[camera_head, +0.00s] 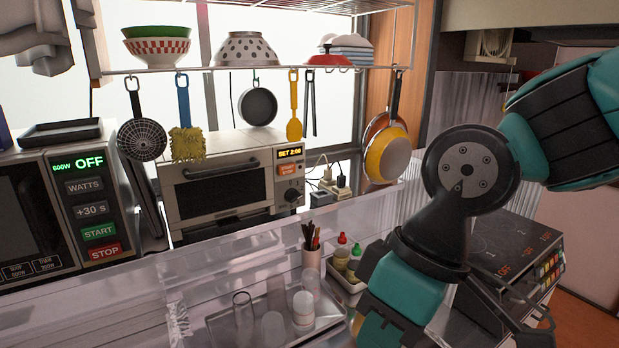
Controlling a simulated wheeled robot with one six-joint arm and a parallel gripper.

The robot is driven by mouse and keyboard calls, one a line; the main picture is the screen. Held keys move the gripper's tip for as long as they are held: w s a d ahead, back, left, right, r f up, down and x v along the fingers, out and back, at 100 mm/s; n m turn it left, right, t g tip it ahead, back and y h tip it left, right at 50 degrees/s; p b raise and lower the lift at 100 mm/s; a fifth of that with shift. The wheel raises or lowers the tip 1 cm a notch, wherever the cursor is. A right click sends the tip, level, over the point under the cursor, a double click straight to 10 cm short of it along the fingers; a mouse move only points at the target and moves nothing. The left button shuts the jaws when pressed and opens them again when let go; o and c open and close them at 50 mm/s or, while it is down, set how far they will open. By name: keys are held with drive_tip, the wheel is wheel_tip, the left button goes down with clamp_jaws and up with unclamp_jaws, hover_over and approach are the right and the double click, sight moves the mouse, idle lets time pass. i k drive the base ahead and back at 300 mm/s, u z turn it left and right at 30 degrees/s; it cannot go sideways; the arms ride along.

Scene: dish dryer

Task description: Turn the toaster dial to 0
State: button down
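The toaster oven (222,183) is a cream-and-black unit behind the clear low partition, left of the middle. Its round dark dial (291,195) is at the lower right of its front, below an orange start/stop button (288,169). A lit display (289,152) above reads "SET 2:08". The dial is small, and I cannot read its pointer. My teal and black arm fills the right side and bends down to the bottom edge, well apart from the dial. Dark angular parts at the lower right may belong to my gripper, but its fingers are not clear.
A microwave (60,205) stands left of the toaster. Pans and utensils hang from a rack above. The clear partition (240,248) runs in front of the toaster. Bottles (347,258) and a tray (228,322) with cups stand below. A stove (505,245) is at right.

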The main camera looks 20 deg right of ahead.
sight(291, 195)
drive_tip(key=k, duration=0.5)
drive_tip(key=u, duration=1.25)
drive_tip(key=i, duration=0.7)
drive_tip(key=z, duration=1.55)
